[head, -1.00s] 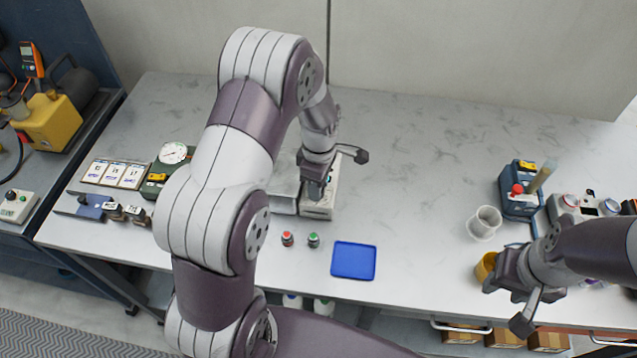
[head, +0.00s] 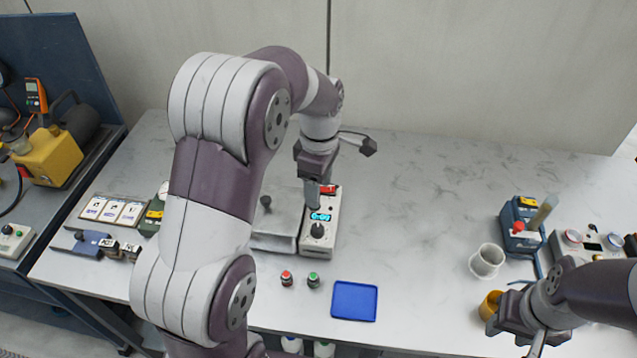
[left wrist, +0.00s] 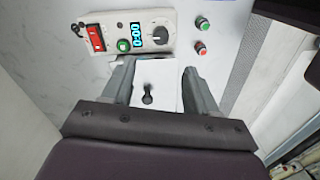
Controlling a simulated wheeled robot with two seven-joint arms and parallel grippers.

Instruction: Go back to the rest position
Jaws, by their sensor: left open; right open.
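My left gripper (head: 314,192) hangs above the white device with a blue display (head: 319,217) and a dark knob. In the left wrist view my left gripper (left wrist: 155,82) is open, its fingers apart with nothing between them; a grey plate with a black knob (left wrist: 148,96) shows beyond. That view also shows the device's red switch (left wrist: 96,38), green button (left wrist: 124,46) and display reading 0:00. My right gripper (head: 515,318) is at the lower right, close to the yellow cup (head: 489,305); its arm partly covers that area, and I cannot tell whether they touch.
A white cup (head: 486,261) and a blue device (head: 521,229) stand at the right. The table's middle is clear.

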